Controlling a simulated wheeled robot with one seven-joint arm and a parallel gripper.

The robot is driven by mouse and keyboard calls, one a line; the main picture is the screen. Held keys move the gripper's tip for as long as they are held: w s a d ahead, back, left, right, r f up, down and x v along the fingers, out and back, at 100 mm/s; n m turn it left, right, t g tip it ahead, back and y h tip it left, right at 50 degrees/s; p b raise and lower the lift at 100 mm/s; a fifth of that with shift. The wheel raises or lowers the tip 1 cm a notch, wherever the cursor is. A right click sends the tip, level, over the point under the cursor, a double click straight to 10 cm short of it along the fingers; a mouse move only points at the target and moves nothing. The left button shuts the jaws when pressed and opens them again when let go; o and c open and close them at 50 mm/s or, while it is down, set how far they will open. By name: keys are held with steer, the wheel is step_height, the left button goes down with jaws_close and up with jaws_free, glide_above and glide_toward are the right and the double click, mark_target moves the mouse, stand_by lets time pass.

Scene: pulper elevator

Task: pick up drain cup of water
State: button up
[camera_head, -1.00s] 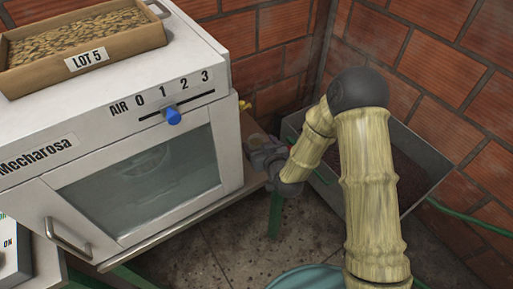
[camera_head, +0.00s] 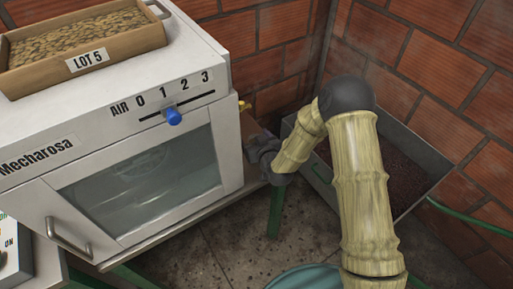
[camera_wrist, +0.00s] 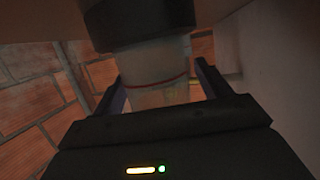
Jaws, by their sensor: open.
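A translucent cup (camera_wrist: 160,90) with a thin red line near its top shows in the wrist view, below a dark round collar. My gripper (camera_wrist: 160,78) is open, with one finger on each side of the cup. I cannot tell whether either finger touches it. In the head view, the dark wrist end of my arm is beside the white machine's right side. The fingers and the cup are hidden there.
The white machine (camera_head: 190,60) with a glass door (camera_head: 145,185) stands at the left, carrying a wooden tray (camera_head: 128,55) marked LOT 5. A grey metal bin (camera_head: 425,150) stands in the brick corner. A green hose (camera_head: 465,217) runs at the right.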

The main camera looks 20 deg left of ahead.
steer(key=c, duration=1.1)
steer(key=shift+o, duration=0.2)
steer(key=shift+r, duration=0.15)
step_height(320, 180, up, 10)
steer(key=shift+p, duration=0.3)
